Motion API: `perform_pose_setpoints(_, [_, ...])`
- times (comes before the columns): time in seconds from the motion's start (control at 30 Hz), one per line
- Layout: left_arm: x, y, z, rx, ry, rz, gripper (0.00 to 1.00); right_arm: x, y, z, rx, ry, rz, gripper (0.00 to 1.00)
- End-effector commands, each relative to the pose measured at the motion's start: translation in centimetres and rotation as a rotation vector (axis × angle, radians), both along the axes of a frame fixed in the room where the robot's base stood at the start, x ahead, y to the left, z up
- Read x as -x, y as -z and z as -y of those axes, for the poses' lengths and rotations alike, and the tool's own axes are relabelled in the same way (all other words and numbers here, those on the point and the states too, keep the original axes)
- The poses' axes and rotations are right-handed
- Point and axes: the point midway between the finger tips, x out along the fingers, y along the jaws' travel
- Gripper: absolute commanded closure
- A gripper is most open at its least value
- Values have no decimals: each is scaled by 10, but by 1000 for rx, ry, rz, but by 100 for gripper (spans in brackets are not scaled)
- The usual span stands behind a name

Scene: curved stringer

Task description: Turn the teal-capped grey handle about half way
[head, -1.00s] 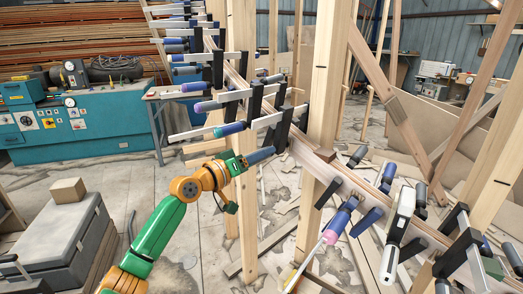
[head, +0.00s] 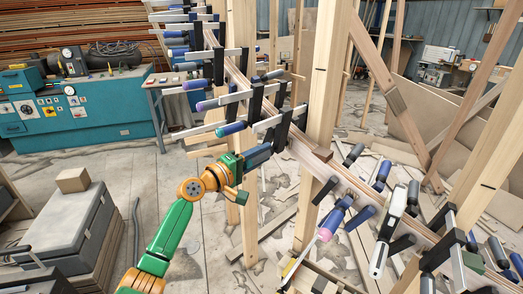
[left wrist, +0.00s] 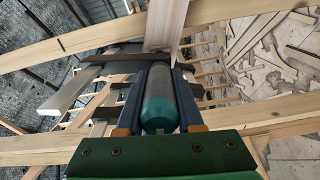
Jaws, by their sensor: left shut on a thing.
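The teal-capped grey handle (left wrist: 160,98) points toward the camera in the left wrist view, its rounded teal end nearest. My left gripper (left wrist: 160,106) has one dark finger along each side of it and is shut on it. In the head view my left gripper (head: 260,154) reaches in from the lower left to the clamp row on the curved stringer (head: 312,160). The handle is largely hidden there by the gripper. My right gripper is not in view.
Several clamps with blue or purple handles (head: 230,128) stick out close above my gripper. More clamps (head: 350,220) line the stringer at the lower right. An upright wooden post (head: 326,100) stands just behind. Open floor (head: 120,165) lies to the left.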

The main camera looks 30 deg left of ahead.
Motion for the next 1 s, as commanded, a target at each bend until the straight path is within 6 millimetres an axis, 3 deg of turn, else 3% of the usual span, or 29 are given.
perform_pose_setpoints(0.3, [0,-1,-1,95,-2,-19,100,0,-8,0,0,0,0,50])
perform_pose_setpoints(0.8, [0,0,-1,110,-2,-22,100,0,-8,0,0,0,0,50])
perform_pose_setpoints(0.83, [0,0,-1,110,-2,-22,62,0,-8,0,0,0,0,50])
perform_pose_setpoints(0.93, [0,0,0,110,-1,-23,35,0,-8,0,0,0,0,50])
perform_pose_setpoints(1.0, [0,0,0,110,-1,-23,34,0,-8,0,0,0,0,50])
